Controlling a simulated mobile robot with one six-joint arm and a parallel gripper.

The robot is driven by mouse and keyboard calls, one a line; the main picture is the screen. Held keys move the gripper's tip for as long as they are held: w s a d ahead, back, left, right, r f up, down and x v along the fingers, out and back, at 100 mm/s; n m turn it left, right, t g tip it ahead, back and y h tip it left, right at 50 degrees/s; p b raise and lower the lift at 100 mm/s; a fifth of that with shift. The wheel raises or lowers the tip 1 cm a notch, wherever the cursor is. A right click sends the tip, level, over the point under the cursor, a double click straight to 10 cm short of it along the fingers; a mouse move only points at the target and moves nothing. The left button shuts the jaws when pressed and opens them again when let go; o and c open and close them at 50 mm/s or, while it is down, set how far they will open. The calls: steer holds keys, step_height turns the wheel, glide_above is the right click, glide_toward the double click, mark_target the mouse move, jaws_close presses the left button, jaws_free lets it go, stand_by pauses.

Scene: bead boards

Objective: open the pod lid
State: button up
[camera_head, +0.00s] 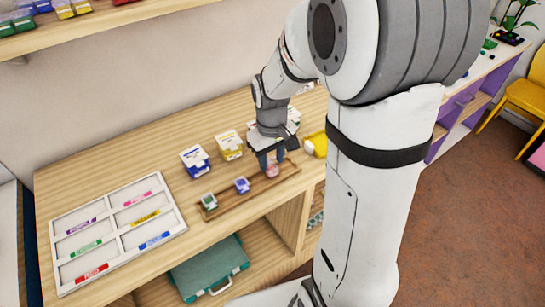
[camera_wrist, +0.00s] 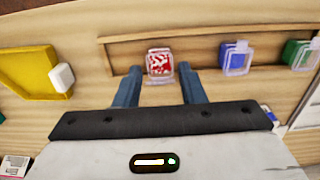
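A small clear pod with red contents (camera_wrist: 159,62) sits on a wooden rack (camera_wrist: 120,47) in the wrist view. It shows as a pinkish pod (camera_head: 272,171) under my gripper in the head view. My gripper (camera_wrist: 160,76) is open, its two blue-grey fingers on either side of the pod's near edge with gaps visible. Whether a finger touches the pod, and whether its lid is open, I cannot tell. A blue-violet pod (camera_head: 242,185) and a green pod (camera_head: 209,201) stand on the same rack. Which pod the task means is not shown.
Blue (camera_head: 195,161) and yellow (camera_head: 230,145) boxes stand behind the rack. A yellow container (camera_head: 315,144) lies to its right. A white divided tray (camera_head: 118,226) with coloured labels is at the left. A teal case (camera_head: 208,270) lies on the shelf below. Bare tabletop separates tray and rack.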

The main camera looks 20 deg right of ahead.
steer(key=c, duration=0.7)
steer(key=shift+r+p, duration=0.15)
steer(key=shift+p, duration=0.25)
steer(key=shift+w+a+r+g+p, duration=0.1)
steer(key=shift+w+r+g+p, duration=0.15)
steer(key=shift+g+p, duration=0.5)
steer(key=shift+w+a+g+h+p, duration=0.1)
steer(key=shift+w+g+h+p, duration=0.35)
steer(key=shift+p, duration=0.65)
steer(key=g+p, duration=0.1)
steer(key=g+h+p, duration=0.1)
steer(key=g+p, duration=0.1)
steer(key=shift+w+a, duration=0.15)
steer(key=shift+w, duration=0.2)
steer(key=shift+w+a+f+g+h+p, duration=0.1)
steer(key=shift+w+f+g+h+p, duration=0.15)
steer(key=shift+g+p, duration=0.6)
steer(key=shift+w+g, duration=0.1)
steer(key=shift+g, duration=0.15)
